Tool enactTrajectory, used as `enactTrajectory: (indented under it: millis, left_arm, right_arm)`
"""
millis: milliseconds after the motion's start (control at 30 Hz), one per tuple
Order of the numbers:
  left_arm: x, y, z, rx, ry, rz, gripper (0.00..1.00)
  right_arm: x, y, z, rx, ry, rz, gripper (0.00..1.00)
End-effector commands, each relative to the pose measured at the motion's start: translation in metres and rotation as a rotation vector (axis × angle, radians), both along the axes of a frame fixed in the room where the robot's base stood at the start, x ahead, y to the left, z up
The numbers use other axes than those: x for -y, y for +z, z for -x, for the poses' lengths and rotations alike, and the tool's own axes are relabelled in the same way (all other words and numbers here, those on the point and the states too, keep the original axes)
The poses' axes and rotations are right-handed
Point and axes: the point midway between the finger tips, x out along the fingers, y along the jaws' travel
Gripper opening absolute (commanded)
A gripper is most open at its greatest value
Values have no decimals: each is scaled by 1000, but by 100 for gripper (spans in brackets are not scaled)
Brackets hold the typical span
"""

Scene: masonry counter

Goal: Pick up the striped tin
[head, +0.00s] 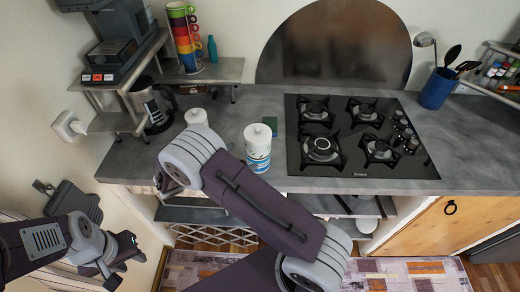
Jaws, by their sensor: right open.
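A white cylindrical tin (258,146) with a pale lid and blue bands stands upright on the grey counter, left of the hob. It looks like the striped tin, though its pattern is small. My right arm crosses in front of the counter, just left of the tin and apart from it. My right gripper (166,182) is at the counter's front edge, mostly hidden behind its own wrist; it is open and holds nothing I can see. My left gripper (122,246) is at the lower left, off the counter, and its jaws are unclear.
A second white canister (196,117) stands behind my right wrist. A green sponge (270,124) lies behind the tin. The black hob (362,140) is to the right, with a blue utensil pot (436,90) beyond. A coffee pot (155,106) and stacked cups (184,38) are left.

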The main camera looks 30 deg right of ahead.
Motion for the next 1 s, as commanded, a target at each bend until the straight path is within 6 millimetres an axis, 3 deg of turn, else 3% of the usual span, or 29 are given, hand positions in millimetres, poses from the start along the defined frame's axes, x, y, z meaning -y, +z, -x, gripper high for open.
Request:
enactTrajectory:
  millis: [267, 400, 667, 933, 1000]
  left_arm:
    - [0, 11, 0, 0, 0, 0, 36]
    - [0, 12, 0, 0, 0, 0, 36]
    - [0, 27, 0, 0, 0, 0, 36]
    - [0, 26, 0, 0, 0, 0, 36]
    - [0, 26, 0, 0, 0, 0, 36]
  right_arm:
    - [33, -11, -6, -3, -5, 0, 100]
    - [40, -13, -7, -1, -4, -2, 100]
    - [80, -27, -13, -1, -5, -2, 100]
    - [85, -31, -15, 0, -3, -3, 100]
    - [85, -31, -15, 0, -3, -3, 81]
